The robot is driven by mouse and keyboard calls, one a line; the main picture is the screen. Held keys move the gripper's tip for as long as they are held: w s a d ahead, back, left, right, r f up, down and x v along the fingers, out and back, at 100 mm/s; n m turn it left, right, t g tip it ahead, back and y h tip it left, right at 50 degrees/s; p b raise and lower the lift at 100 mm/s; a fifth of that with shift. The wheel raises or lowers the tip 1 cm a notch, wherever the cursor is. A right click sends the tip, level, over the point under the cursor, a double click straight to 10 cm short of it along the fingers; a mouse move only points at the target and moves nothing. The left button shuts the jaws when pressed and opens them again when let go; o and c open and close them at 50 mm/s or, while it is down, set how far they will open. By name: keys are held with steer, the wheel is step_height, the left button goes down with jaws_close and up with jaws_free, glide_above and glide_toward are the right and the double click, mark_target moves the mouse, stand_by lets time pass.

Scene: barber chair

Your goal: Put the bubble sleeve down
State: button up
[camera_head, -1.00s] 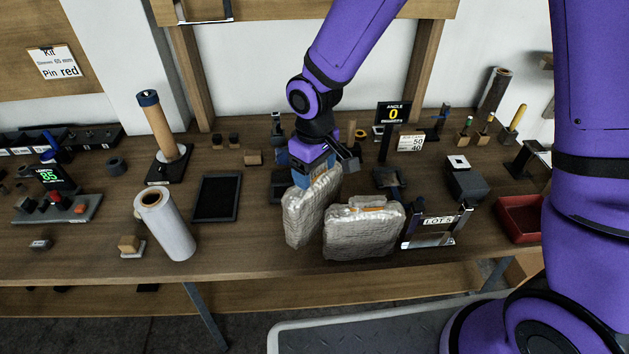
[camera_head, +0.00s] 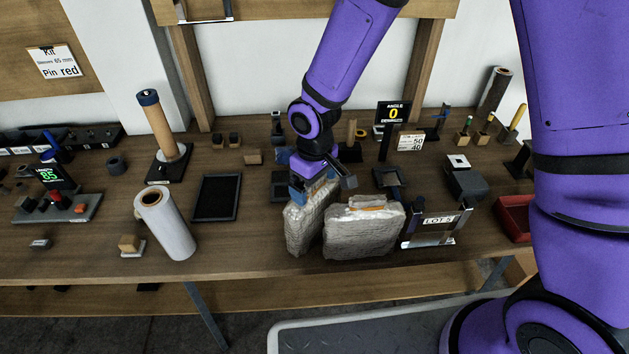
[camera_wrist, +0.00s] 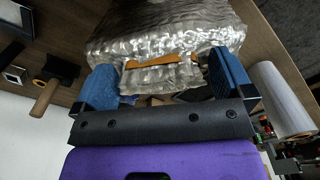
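The bubble sleeve (camera_head: 306,222) is a silvery, quilted pouch, standing on edge and slightly tilted near the table's front. My gripper (camera_head: 313,185) is over its top, with the blue fingers at its upper end. In the wrist view, the blue fingers of my gripper (camera_wrist: 166,88) are wide apart, with the silvery sleeve (camera_wrist: 165,76) and a tan strip between them. The fingers appear to bear on its sides. A second silvery sleeve (camera_head: 362,235) stands just right of it in the head view. Whether the held sleeve's bottom touches the table is hard to tell.
A wrapped roll (camera_head: 168,228) and a dark tray (camera_head: 216,198) stand left of the sleeves. A holder labelled LOTS (camera_head: 436,228) stands close on the right. A red bin (camera_head: 514,217) is further right. Bare tabletop lies between roll and sleeve.

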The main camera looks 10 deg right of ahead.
step_height(320, 180, up, 12)
steer(key=shift+r, duration=0.2)
stand_by(0.5)
steer(key=shift+d, duration=0.1)
steer(key=s+d+r+m+t, duration=0.25)
steer(key=s+d+r, duration=0.25)
steer(key=d+r, duration=0.4)
steer(key=s+d+r+m+t, duration=0.1)
steer(key=s+d+r+m, duration=0.25)
steer(key=d+r, duration=0.55)
steer(key=s+d+r+m+t, duration=0.1)
steer(key=s+d+m, duration=0.1)
steer(key=s+d, duration=0.4)
steer(key=s, duration=0.4)
steer(key=shift+d+r+m+t, duration=0.2)
steer(key=shift+r+m+t, duration=0.1)
steer(key=shift+r+t, duration=0.1)
